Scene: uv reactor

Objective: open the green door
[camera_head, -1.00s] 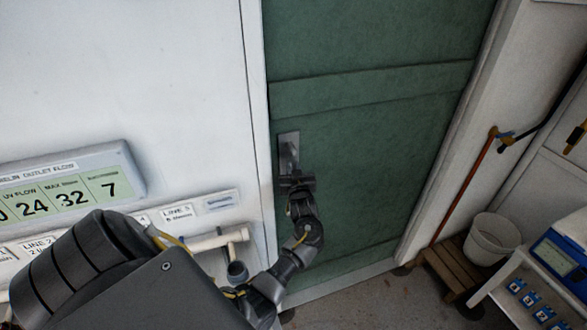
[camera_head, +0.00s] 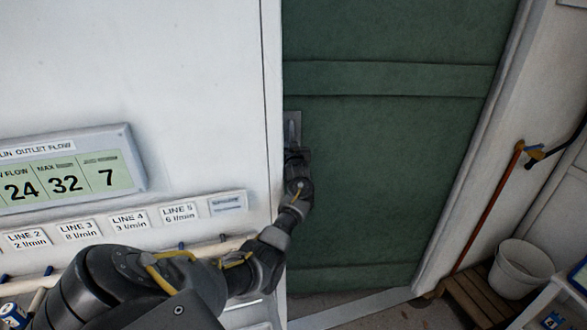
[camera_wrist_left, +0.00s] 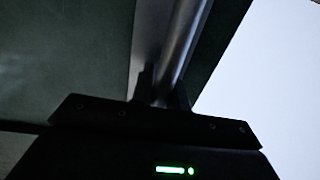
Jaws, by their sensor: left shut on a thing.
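The green door (camera_head: 400,150) stands ajar, its latch side at the left swung away behind the frame; a wedge of floor shows between its bottom edge and the threshold. A metal handle on a grey plate (camera_head: 293,117) sits near its left edge. My left gripper (camera_head: 297,155) is shut on the handle, mostly hiding it in the head view. In the left wrist view, the handle bar (camera_wrist_left: 180,45) runs up from between my dark fingers (camera_wrist_left: 162,90), beside the green door (camera_wrist_left: 60,60). My right gripper is not in view.
A white wall with a flow display (camera_head: 70,175) and a row of line labels (camera_head: 128,222) is at the left, close to my left arm. A white bucket (camera_head: 520,268) stands on a wooden pallet (camera_head: 470,300) at the right.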

